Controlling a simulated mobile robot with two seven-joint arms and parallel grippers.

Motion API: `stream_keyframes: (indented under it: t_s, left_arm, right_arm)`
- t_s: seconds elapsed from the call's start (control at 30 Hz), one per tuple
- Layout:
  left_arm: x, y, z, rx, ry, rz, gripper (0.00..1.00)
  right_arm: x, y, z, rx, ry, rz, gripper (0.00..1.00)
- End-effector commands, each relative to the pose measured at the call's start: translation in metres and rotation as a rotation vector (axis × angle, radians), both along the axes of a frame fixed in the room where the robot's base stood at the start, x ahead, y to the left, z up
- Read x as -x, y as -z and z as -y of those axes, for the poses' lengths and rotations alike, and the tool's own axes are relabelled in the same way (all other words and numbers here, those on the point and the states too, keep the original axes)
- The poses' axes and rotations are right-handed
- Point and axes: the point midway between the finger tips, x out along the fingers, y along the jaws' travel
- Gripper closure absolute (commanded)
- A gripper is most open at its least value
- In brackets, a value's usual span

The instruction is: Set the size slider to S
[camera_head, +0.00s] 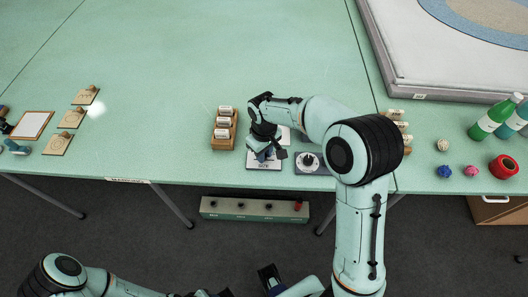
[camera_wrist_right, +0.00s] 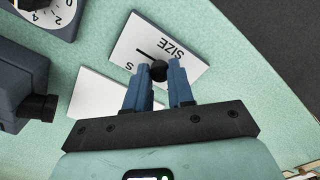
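The size slider is a white plate (camera_wrist_right: 182,40) marked SIZE, with a dark slot and a round black knob (camera_wrist_right: 158,71) in the right wrist view. In the head view the plate (camera_head: 254,165) lies at the table's front edge, mostly under my right gripper (camera_head: 266,155). My left arm is low at the bottom edge, its fingertips not clearly shown.
A dial plate (camera_head: 307,170) is right of the slider. A wooden rack of labelled spools (camera_head: 223,143) stands to the left, another rack (camera_head: 397,113) to the right. A grey control box (camera_head: 254,209) is below the table edge.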

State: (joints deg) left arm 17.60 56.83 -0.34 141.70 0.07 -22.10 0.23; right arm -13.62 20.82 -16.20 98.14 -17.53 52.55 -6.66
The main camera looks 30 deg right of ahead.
Motion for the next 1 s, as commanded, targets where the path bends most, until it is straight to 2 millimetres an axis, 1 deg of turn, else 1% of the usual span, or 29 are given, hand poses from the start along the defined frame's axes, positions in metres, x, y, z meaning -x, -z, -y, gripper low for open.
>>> stream_keyframes:
  t_s: [0.07, 0.17, 0.3, 0.37, 0.63, 0.67, 0.7, 0.73, 1.0]
  left_arm:
    - [0.0, 0.0, 0.0, 0.0, 0.0, 0.0, 0.57]
    - [0.0, 0.001, 0.0, 0.0, 0.0, 0.0, 0.57]
    - [0.001, 0.004, 0.0, -0.001, 0.0, -0.002, 0.57]
    - [0.002, 0.005, 0.0, 0.0, 0.0, -0.002, 0.57]
    - [0.002, 0.004, 0.0, 0.0, 0.0, -0.002, 0.57]
    - [0.002, 0.004, 0.0, 0.0, 0.0, -0.002, 0.57]
    - [0.002, 0.004, 0.0, 0.0, 0.0, -0.002, 0.57]
    - [0.002, 0.004, 0.0, 0.0, 0.0, -0.002, 0.57]
    - [0.002, 0.004, 0.0, 0.0, 0.0, -0.002, 0.57]
  right_arm:
    - [0.0, 0.0, 0.0, 0.0, 0.0, 0.0, 1.0]
    - [0.003, 0.0, 0.006, 0.0, 0.002, 0.0, 1.0]
    - [0.013, 0.0, 0.023, 0.001, 0.004, 0.0, 1.0]
    - [0.017, 0.0, 0.029, 0.002, 0.002, 0.001, 1.0]
    - [0.018, 0.0, 0.032, 0.005, 0.002, -0.002, 1.0]
    - [0.019, 0.0, 0.032, 0.005, 0.002, -0.002, 0.68]
    - [0.019, 0.0, 0.032, 0.005, 0.002, -0.002, 0.55]
    - [0.018, 0.0, 0.032, 0.005, 0.002, -0.002, 0.51]
    - [0.018, -0.001, 0.03, 0.002, 0.0, -0.001, 0.51]
